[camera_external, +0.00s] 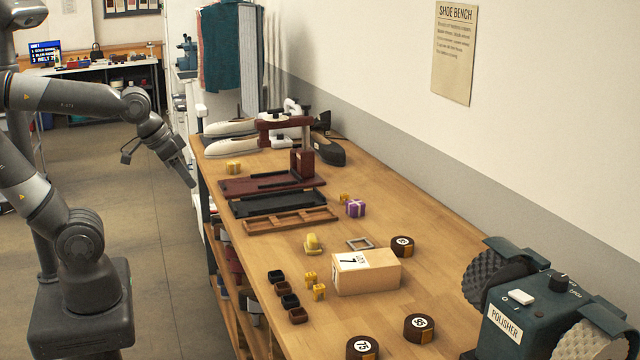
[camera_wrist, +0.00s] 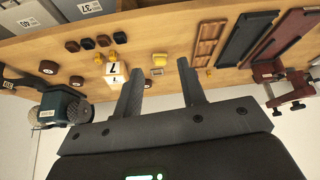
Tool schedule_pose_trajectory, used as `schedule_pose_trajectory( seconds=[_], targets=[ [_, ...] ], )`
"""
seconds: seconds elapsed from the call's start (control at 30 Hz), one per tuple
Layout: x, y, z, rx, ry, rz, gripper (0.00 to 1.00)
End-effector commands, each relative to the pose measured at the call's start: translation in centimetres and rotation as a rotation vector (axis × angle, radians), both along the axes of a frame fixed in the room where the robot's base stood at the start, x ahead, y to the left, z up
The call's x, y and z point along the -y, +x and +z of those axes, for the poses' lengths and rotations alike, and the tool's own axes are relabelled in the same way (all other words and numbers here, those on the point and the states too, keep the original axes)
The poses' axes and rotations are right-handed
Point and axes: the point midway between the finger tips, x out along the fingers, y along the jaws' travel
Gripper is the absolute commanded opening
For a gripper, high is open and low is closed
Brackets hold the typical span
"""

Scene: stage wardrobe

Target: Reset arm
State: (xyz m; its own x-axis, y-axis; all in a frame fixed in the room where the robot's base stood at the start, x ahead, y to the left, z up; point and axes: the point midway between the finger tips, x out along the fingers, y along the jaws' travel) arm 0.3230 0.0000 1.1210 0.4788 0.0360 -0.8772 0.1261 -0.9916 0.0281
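My gripper (camera_external: 187,173) hangs in the air off the left edge of the wooden bench (camera_external: 375,208), clear of everything on it. In the wrist view, my gripper (camera_wrist: 160,85) has its two fingers spread apart with nothing between them. The bench and its items lie beyond the fingertips there. My arm reaches in from the left in the external view.
A green polisher (camera_external: 530,318) stands front right. The floor (camera_external: 150,240) left of the bench is clear.

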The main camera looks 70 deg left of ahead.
Motion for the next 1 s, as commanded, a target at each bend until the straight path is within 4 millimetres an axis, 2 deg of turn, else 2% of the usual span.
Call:
schedule_pose_trajectory(
  seconds=[0.1,0.23,1.0],
  targets=[
    [0.0,-2.2,0.1,-0.003,0.017,-0.082,0.37],
    [0.0,-3.3,0.1,-0.009,0.026,-0.122,0.37],
    [0.0,-3.3,0.1,-0.01,0.027,-0.127,0.37]
  ],
)
